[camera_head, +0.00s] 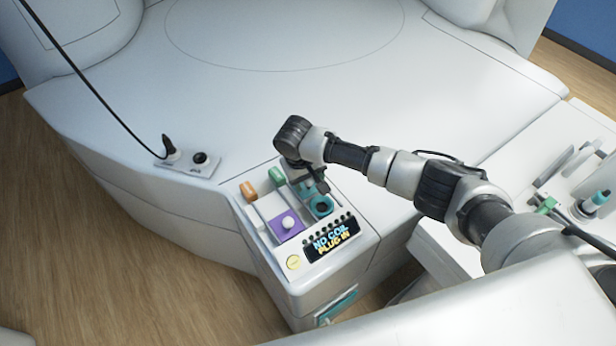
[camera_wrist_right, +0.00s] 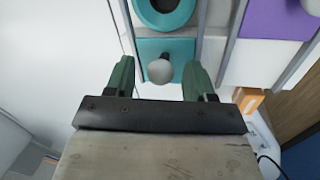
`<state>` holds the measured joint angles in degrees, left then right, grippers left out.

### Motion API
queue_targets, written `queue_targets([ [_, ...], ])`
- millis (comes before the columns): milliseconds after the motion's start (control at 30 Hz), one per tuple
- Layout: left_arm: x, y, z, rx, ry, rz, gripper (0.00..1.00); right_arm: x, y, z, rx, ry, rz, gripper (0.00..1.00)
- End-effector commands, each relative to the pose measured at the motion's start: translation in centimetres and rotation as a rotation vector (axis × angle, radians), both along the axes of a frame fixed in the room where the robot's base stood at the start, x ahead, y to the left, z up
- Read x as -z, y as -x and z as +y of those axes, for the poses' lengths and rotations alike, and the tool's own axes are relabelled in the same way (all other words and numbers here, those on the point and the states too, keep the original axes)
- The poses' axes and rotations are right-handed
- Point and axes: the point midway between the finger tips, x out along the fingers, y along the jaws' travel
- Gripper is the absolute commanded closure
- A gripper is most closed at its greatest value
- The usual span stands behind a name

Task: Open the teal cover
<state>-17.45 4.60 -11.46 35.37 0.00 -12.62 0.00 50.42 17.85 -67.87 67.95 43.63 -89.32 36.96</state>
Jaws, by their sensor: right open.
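In the head view the cover is largely hidden by my right gripper (camera_head: 318,188). In the right wrist view the right gripper (camera_wrist_right: 158,74) is open, its two green fingers on either side of the knob. Contact with the knob cannot be told. My left gripper is out of view.
A purple cover (camera_head: 285,224) with a white knob lies left of the teal socket. Orange (camera_head: 248,190) and green (camera_head: 276,175) blocks, a "NO COIL PLUG IN" display (camera_head: 332,240) and a yellow button (camera_head: 293,262) share the panel. The white bed (camera_head: 300,100) behind is clear.

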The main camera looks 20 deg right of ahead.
Motion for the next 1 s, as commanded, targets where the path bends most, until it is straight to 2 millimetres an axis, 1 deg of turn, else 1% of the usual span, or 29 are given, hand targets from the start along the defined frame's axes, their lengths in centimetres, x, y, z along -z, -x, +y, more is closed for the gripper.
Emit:
queue_targets([
  [67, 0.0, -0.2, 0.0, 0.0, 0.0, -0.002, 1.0, -0.2, 0.0, 0.1, 0.0, 0.0, 0.0, 0.46],
  [167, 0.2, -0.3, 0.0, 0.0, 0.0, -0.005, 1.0, -1.3, 0.0, 0.3, 0.0, -0.002, -0.002, 0.46],
  [267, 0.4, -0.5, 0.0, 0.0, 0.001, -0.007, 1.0, -3.0, 0.1, 0.6, -0.002, -0.002, -0.002, 0.46],
  [400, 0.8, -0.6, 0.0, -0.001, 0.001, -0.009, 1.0, -5.9, 0.1, 1.2, -0.002, -0.003, -0.004, 0.46],
  [600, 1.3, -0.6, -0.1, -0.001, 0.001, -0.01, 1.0, -9.2, 0.2, 1.9, -0.001, 0.0, -0.003, 0.46],
  [700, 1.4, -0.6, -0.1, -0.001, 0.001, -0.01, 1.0, -10.1, 0.3, 2.0, 0.0, -0.001, -0.002, 0.46],
  [800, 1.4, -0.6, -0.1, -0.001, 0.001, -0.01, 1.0, -10.5, 0.3, 2.1, 0.0, -0.001, -0.001, 0.46],
  [1000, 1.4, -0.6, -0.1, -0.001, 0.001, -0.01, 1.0, -10.7, 0.3, 2.1, 0.0, 0.0, -0.001, 0.46],
])
